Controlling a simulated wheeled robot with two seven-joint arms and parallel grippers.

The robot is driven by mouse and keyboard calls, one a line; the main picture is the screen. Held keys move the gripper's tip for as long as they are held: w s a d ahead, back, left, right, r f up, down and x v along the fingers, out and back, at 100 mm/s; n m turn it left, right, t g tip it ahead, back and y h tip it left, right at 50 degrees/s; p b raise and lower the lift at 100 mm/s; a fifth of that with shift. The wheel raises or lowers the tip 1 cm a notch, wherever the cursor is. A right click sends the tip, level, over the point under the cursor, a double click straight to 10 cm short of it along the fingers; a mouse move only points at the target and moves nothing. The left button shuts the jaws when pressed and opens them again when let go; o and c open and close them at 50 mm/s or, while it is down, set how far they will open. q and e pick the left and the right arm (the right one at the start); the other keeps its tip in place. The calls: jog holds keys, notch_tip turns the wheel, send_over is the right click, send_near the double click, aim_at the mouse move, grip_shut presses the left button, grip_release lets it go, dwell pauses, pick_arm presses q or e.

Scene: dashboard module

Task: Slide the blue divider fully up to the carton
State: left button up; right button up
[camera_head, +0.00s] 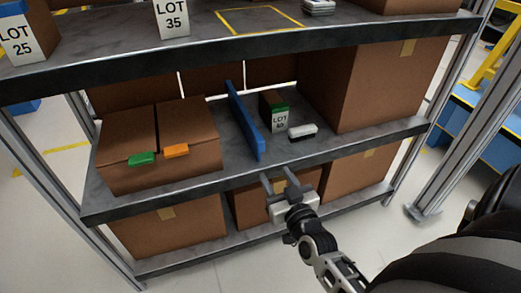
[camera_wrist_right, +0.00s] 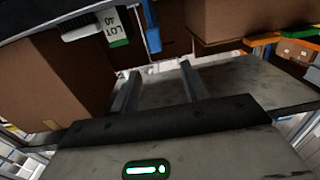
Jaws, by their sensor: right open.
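The blue divider (camera_head: 243,120) stands upright on the middle shelf, running from front to back. To its left, apart from it, is a brown carton (camera_head: 160,160) with a green tag and an orange tag at its top front edge. A larger brown carton (camera_head: 365,80) stands farther right. Part of the divider shows at the top of the wrist view (camera_wrist_right: 151,28). My right gripper (camera_head: 280,179) is open and empty, in front of the shelf edge, below and right of the divider's front end and apart from it. My left gripper is not in view.
A small LOT box (camera_head: 279,118) with a green band and a white-and-black item (camera_head: 302,133) sit on the middle shelf (camera_head: 205,182) right of the divider. More cartons fill the lower shelf. A gap lies between divider and left carton.

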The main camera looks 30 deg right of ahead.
aim_at(258, 136)
jog(key=shift+h, duration=0.3)
jog(key=b+x, duration=0.2)
jog(key=x, duration=0.3)
jog(key=b+x, duration=0.2)
jog(key=x, duration=0.3)
jog(key=b+x, duration=0.2)
jog(key=x, duration=0.3)
jog(key=shift+d, duration=0.25)
jog(key=shift+w+d, duration=0.1)
jog(key=shift+w, duration=0.3)
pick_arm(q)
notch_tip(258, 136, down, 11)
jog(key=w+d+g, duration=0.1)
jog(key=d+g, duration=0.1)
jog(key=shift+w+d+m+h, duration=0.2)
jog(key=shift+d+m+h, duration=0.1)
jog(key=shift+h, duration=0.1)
pick_arm(e)
jog(key=shift+w+r, duration=0.1)
